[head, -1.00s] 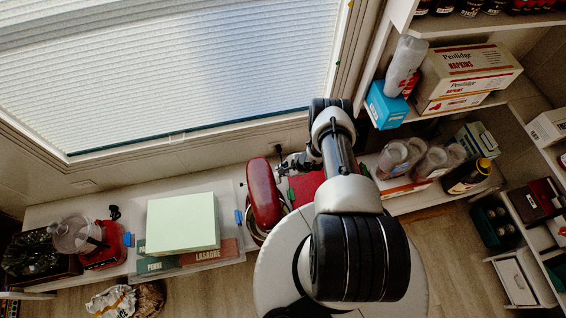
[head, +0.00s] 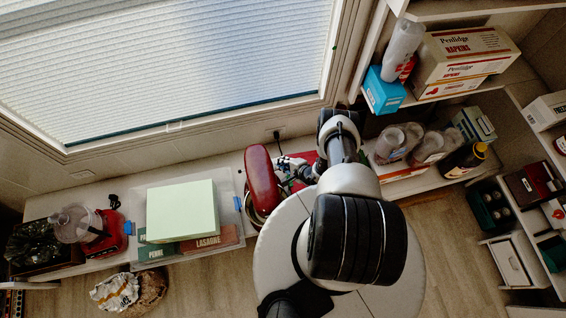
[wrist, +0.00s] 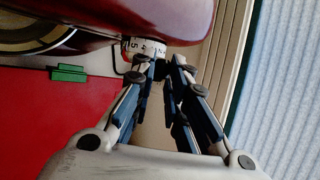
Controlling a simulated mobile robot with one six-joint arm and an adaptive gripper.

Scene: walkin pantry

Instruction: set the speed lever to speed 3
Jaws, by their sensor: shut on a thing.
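The red mixer (head: 262,178) stands on the counter under the window. Its rounded red body (wrist: 130,18) fills the top of the wrist view. A white speed scale (wrist: 146,46) with dark numbers sits on its underside edge; a 4 and a 5 seem readable. My gripper (wrist: 168,64) is right below the scale, its fingertips close together and shut on what appears to be the speed lever. The lever itself is hidden by the fingers, so I cannot tell which number it points to. In the head view my gripper (head: 288,174) is just right of the mixer.
A red surface (wrist: 60,125) with a small green piece (wrist: 68,73) lies beside the mixer. A pale green box (head: 182,210) stands to the left. Clear jars (head: 390,144) and a dark bottle (head: 464,160) stand to the right.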

